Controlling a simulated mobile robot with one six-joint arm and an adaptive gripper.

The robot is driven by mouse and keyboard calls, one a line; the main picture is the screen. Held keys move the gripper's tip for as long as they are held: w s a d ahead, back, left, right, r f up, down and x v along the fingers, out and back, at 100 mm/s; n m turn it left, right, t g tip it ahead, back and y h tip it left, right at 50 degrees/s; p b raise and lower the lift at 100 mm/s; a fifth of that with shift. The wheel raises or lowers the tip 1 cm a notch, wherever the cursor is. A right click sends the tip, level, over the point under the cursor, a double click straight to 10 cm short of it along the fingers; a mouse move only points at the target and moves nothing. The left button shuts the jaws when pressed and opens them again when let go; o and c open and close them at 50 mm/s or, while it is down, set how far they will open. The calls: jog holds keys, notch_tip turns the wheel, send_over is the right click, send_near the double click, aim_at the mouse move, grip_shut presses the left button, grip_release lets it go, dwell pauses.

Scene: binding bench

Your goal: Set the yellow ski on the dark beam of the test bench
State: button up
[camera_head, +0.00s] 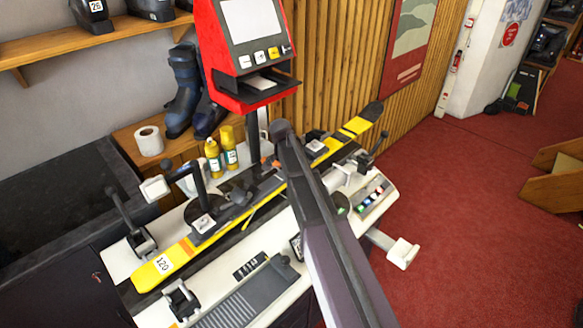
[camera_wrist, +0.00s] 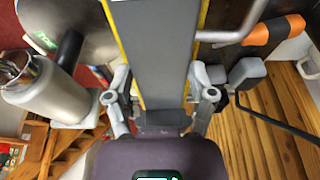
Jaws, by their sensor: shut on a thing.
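The yellow ski (camera_head: 160,265) lies lengthwise along the white test bench (camera_head: 262,262) in the head view, with a "120" label at its near end and a black far tip. The dark beam (camera_head: 232,238) shows as a dark strip along the ski's near side; I cannot tell whether the ski touches it. My gripper (camera_wrist: 160,100) is shut across the ski, whose grey face with yellow edges (camera_wrist: 158,45) runs between the fingers in the wrist view. In the head view my arm hides the fingers and part of the ski's middle.
Clamps with dark levers (camera_head: 141,240) stand along the bench. A red screen unit (camera_head: 245,45) stands behind it, beside yellow bottles (camera_head: 213,158), a paper roll (camera_head: 149,140) and blue boots (camera_head: 186,90). Buttons (camera_head: 375,195) sit at the bench's right. Red carpet (camera_head: 460,210) is open to the right.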

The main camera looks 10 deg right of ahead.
jog(key=shift+f+b, duration=1.05)
jog(key=shift+f, duration=0.2)
jog(key=o, duration=1.3)
jog(key=shift+c, duration=0.2)
jog(key=shift+a+r, duration=0.1)
jog(key=shift+r, duration=0.05)
jog(key=p+v, duration=1.1)
jog(key=shift+s+a+r+p, duration=0.15)
jog(key=shift+s+r+p, duration=0.05)
jog(key=shift+r+p, duration=0.15)
jog(key=shift+s, duration=0.1)
jog(key=s+d+n+g+y, duration=0.1)
jog(key=s+n, duration=1)
jog(key=s, duration=1.5)
jog(key=shift+d+f+g+y, duration=0.35)
jog(key=shift+d+y, duration=0.1)
jog(key=shift+y, duration=0.25)
